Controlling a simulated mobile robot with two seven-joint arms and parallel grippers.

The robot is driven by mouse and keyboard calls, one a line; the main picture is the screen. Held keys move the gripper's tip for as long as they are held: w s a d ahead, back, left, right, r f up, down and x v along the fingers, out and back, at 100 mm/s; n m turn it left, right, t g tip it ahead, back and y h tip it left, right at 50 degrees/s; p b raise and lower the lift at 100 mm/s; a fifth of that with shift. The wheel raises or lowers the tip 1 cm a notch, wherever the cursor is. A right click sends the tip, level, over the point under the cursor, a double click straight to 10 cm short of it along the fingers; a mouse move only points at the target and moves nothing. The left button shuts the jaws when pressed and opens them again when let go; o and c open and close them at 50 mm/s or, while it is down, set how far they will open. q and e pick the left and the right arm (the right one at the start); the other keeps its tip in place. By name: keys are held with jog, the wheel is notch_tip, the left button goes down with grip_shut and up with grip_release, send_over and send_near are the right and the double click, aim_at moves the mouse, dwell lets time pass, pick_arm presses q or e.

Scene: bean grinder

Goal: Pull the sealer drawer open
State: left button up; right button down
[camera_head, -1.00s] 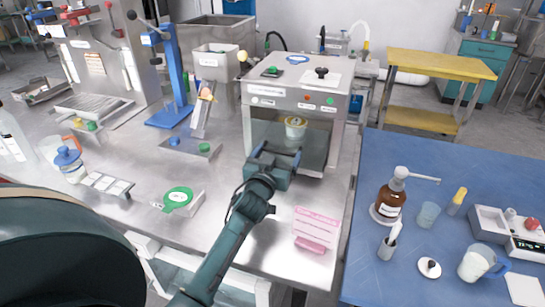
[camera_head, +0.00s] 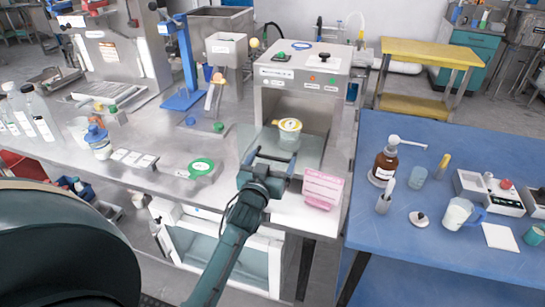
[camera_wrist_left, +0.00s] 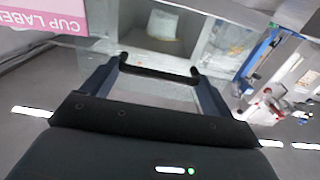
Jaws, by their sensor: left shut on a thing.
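The sealer (camera_head: 302,80) is a metal box with coloured buttons on its front, near the middle of the head view. Its flat drawer (camera_head: 309,150) is slid out of the front opening, with a yellow-rimmed cup (camera_head: 288,130) standing on it. My left gripper (camera_head: 271,160) is at the drawer's front edge, shut on the dark handle bar. In the left wrist view the bar (camera_wrist_left: 158,73) runs between the two fingers, and the cup (camera_wrist_left: 162,27) shows beyond it, upside down. My right gripper is not in view.
A pink cup-label card (camera_head: 322,189) stands close to the right of my left gripper. A green tape roll (camera_head: 201,167) lies to its left. The blue table (camera_head: 440,255) at right holds a brown pump bottle (camera_head: 384,164) and other items.

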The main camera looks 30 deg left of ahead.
pick_arm(q)
jog(key=shift+s, duration=0.15)
jog(key=o, duration=1.2)
